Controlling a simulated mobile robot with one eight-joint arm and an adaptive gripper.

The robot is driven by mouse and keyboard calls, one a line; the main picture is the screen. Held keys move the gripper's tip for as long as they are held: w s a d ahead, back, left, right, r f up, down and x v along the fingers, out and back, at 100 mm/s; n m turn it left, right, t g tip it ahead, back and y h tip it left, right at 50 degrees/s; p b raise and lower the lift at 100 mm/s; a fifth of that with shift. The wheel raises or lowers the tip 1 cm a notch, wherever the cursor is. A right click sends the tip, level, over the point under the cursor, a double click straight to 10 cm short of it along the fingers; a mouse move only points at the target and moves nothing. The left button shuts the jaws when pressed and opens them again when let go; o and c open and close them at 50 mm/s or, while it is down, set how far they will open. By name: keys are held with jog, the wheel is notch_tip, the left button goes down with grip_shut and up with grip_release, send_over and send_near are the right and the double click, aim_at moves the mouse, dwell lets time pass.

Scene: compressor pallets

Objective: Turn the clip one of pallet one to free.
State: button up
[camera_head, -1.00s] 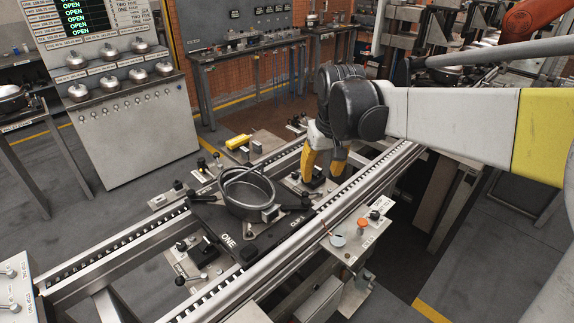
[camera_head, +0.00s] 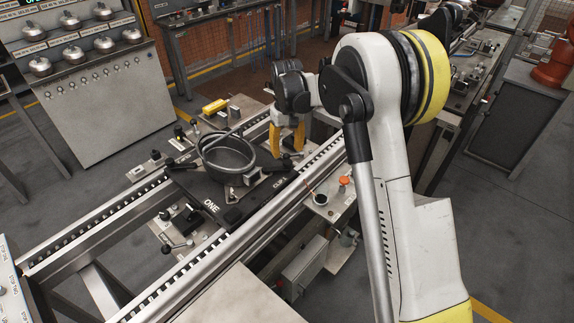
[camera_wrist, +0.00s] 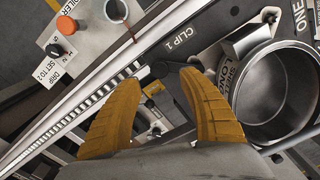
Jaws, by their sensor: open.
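Pallet one (camera_head: 200,189) is a dark plate on the rail conveyor, lettered ONE, with a round open metal housing (camera_head: 228,155) on it. The wrist view shows the housing (camera_wrist: 282,92) at right, beside a "CLIP 1" label (camera_wrist: 175,38). The dark clip one (camera_wrist: 160,70) sits below that label at the pallet's corner; its exact turn is hard to tell. My gripper (camera_head: 287,152) is at that corner in the head view. In the wrist view, its yellow fingers (camera_wrist: 160,84) are open, with the clip's dark part just beyond and between their tips. I cannot tell whether they touch it.
The conveyor rail (camera_head: 240,238) runs along the near side. A control plate with an orange button (camera_head: 344,181) stands just outside it. A yellow object (camera_head: 215,106) lies on a plate behind the pallet. A panel with several metal domes (camera_head: 85,85) stands at back left.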

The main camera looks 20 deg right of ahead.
aim_at(287, 160)
notch_tip(287, 160, down, 6)
jog(key=shift+r+b, duration=0.1)
jog(key=shift+b, duration=0.65)
grip_shut()
